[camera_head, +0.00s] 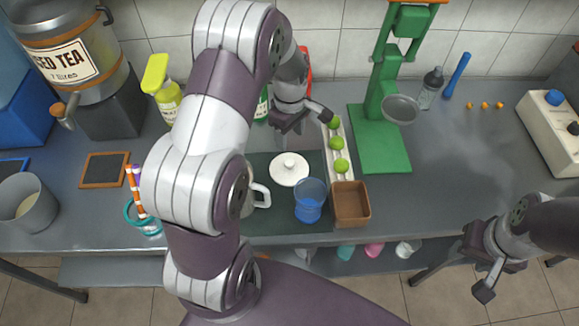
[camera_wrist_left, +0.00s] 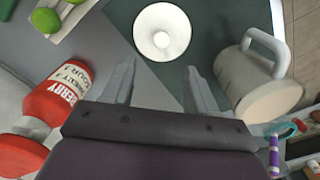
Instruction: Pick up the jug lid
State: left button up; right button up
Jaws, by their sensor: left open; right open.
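The jug lid (camera_head: 289,168) is a white round disc with a knob, lying on a dark green mat (camera_head: 262,222) on the counter. It also shows in the left wrist view (camera_wrist_left: 162,31), just beyond the fingertips. My left gripper (camera_head: 299,128) is open and empty, above and behind the lid, apart from it; its fingers also show in the left wrist view (camera_wrist_left: 158,82). A white jug (camera_wrist_left: 258,78) with a handle stands beside the lid; in the head view my left arm mostly hides it. My right gripper (camera_head: 477,271) is open and empty at the right, off the counter's front edge.
A blue cup (camera_head: 310,200) and a brown square bowl (camera_head: 351,204) stand in front of the lid. A tray of limes (camera_head: 338,148) lies to its right, then a green press (camera_head: 380,130).

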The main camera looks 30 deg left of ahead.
pick_arm(q)
send_over(289, 162)
jog(key=w, duration=0.1)
jog(key=f, duration=0.5)
jog(key=shift+d+f, duration=0.35)
jog(key=f, duration=0.1)
jog(key=f+p, duration=0.1)
jog(key=f, duration=0.1)
jog(key=s+f, duration=0.1)
jog(key=f, duration=0.1)
jog(key=shift+s+a+p, duration=0.1)
jog(key=shift+a+p, duration=0.2)
jog(key=shift+a, duration=0.1)
jog(key=shift+w+f, duration=0.2)
jog(key=shift+f, duration=0.2)
jog(key=c, duration=1.1)
